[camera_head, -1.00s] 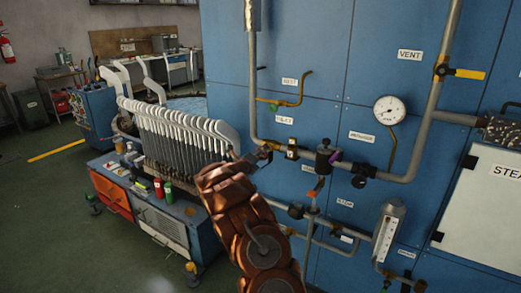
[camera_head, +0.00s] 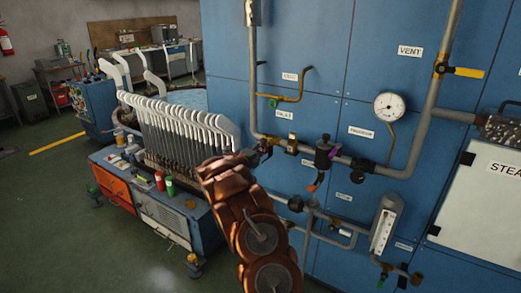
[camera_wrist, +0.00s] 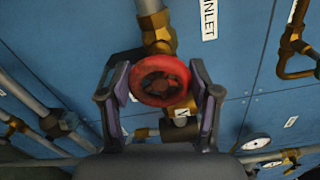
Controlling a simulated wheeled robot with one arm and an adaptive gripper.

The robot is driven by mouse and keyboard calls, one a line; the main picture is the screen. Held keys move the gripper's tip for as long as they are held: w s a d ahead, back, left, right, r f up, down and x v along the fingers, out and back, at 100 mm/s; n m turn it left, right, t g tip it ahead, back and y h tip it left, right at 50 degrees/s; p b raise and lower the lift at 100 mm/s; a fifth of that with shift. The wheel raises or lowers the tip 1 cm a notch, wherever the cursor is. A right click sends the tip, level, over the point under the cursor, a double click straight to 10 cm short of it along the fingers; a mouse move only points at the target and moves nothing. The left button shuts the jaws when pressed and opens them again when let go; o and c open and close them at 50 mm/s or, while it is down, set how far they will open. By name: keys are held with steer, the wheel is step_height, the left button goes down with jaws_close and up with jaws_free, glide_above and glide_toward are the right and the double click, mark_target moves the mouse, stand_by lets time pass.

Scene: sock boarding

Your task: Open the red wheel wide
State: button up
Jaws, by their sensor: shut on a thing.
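The red wheel (camera_wrist: 160,80) is a round handwheel on a brass valve (camera_wrist: 157,30), below a grey pipe marked INLET on the blue panel. In the wrist view my gripper (camera_wrist: 160,95) has one finger on each side of the wheel's rim and is shut on it. The wheel faces the wrist camera. In the head view my gripper (camera_head: 262,150) is at the lower end of the vertical pipe, and the wheel is hidden there by the gripper and wrist. How far the wheel is turned cannot be told.
A pressure gauge (camera_head: 389,107), a yellow VENT lever (camera_head: 468,72) and a sight glass (camera_head: 385,230) are on the panel to the right. A brass bent pipe (camera_head: 300,90) is just above the gripper. A cart with white sock forms (camera_head: 180,125) stands to the left.

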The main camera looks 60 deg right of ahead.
steer(key=shift+s+f, duration=0.1)
steer(key=shift+f, duration=0.05)
steer(key=o, duration=1.2)
steer(key=shift+c, duration=0.2)
steer(key=a, duration=1.2)
steer(key=shift+s, duration=0.2)
